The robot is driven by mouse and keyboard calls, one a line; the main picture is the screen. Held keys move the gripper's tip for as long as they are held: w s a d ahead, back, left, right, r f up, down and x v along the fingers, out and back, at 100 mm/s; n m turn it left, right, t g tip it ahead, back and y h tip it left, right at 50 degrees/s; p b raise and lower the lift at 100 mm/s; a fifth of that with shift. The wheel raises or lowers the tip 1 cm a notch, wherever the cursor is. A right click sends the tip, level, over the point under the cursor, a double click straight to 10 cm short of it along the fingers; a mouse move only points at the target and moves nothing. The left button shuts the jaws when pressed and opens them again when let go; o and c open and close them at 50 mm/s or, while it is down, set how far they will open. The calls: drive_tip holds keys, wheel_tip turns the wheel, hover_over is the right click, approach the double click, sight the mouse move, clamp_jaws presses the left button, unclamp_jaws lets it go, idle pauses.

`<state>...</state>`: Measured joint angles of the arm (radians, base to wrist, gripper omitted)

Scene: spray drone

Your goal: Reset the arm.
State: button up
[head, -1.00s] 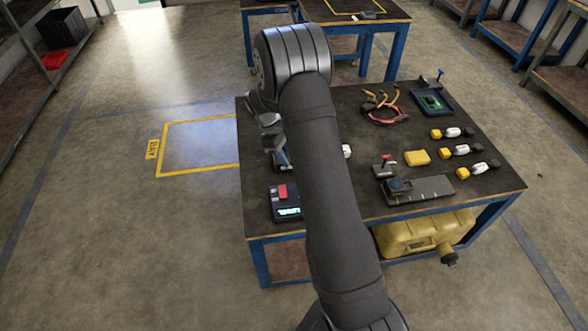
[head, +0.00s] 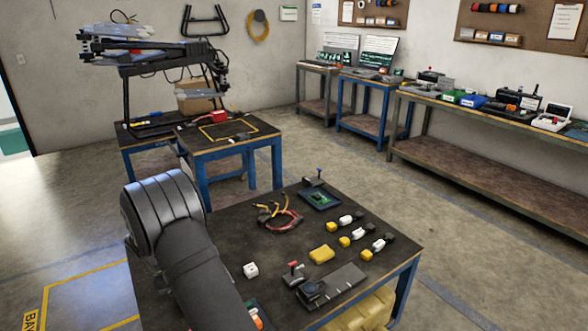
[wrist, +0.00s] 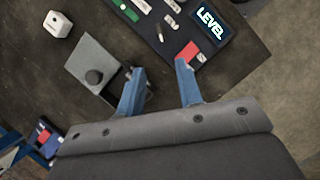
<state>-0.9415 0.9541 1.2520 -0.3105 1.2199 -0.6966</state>
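My gripper (wrist: 158,85) shows in the wrist view with its two blue fingers apart and nothing between them. It hangs over the near part of the dark worktable (head: 215,225).
A drone (head: 150,55) stands on a further table. Open floor lies to the left.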

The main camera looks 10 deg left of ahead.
drive_tip(key=x, duration=1.4)
drive_tip(key=shift+d+f, duration=0.15)
drive_tip(key=shift+f, duration=0.25)
drive_tip(key=shift+r, duration=0.1)
drive_tip(key=v, duration=1.7)
drive_tip(key=x, duration=1.7)
drive_tip(key=n+t, duration=0.1)
drive_tip(key=n, duration=0.1)
drive_tip(key=shift+s+n, duration=0.15)
drive_tip(key=shift+n, duration=0.25)
drive_tip(key=n+t+y, duration=0.1)
drive_tip(key=n, duration=0.2)
drive_tip(key=shift+d, duration=0.1)
drive_tip(key=shift+r+n, duration=0.25)
drive_tip(key=shift+n, duration=0.25)
drive_tip(key=v, duration=1.4)
drive_tip(key=shift+s+r, duration=0.25)
drive_tip(key=shift+r, duration=0.05)
